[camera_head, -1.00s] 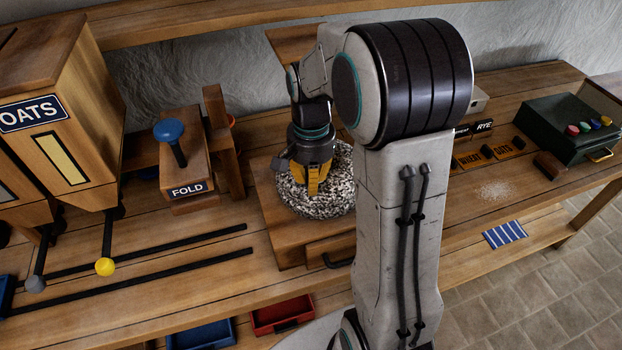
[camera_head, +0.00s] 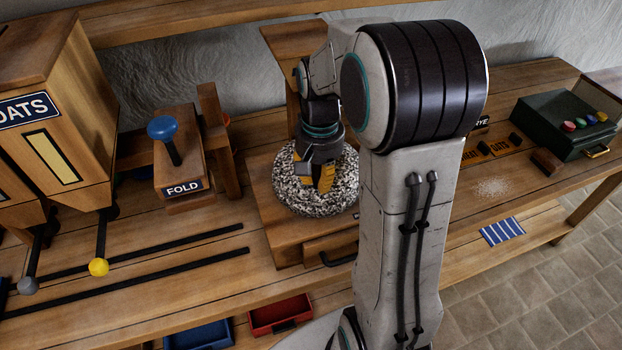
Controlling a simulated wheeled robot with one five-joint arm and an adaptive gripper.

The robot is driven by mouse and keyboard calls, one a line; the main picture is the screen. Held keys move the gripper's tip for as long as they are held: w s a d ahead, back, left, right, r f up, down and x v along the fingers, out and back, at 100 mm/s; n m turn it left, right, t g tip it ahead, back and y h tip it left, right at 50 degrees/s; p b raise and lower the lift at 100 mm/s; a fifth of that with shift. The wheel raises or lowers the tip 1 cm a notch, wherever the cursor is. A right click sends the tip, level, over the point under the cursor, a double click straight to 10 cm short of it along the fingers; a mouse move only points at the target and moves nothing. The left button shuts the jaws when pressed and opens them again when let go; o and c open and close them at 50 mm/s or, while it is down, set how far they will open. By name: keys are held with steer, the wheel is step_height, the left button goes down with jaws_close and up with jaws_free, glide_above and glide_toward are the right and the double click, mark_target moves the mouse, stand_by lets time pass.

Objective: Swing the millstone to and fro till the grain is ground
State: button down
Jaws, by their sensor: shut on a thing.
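The millstone (camera_head: 290,185) is a round, black-and-white speckled stone on a wooden block with a drawer (camera_head: 332,250) in its front. My gripper (camera_head: 325,183) points down over the stone, right of its centre. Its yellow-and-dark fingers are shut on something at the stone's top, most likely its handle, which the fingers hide. My arm covers the right part of the block. I cannot see any grain at the stone.
The fold press (camera_head: 182,165) with a blue knob and the oats bin (camera_head: 50,120) stand to the left. Blue (camera_head: 200,337) and red (camera_head: 280,315) trays sit below. On the right are a green box (camera_head: 565,128), a striped cloth (camera_head: 502,232) and a pale powder patch (camera_head: 492,187).

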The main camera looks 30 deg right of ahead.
mark_target(346, 175)
steer(key=d+n, duration=0.1)
steer(key=s+n, duration=0.1)
steer(key=shift+d+f+n, duration=0.1)
steer(key=shift+d+n, duration=0.3)
steer(key=d+n, duration=0.1)
steer(key=n, duration=0.1)
steer(key=shift+d+n+b, duration=0.3)
steer(key=shift+d+n, duration=0.1)
steer(key=d+n, duration=0.2)
steer(key=n, duration=0.1)
steer(key=shift+w, duration=0.1)
steer(key=shift+w+d+n, duration=0.3)
steer(key=shift+d+n, duration=0.35)
steer(key=shift+n, duration=0.55)
steer(key=c, duration=1.1)
jaws_free()
steer(key=shift+w, duration=0.1)
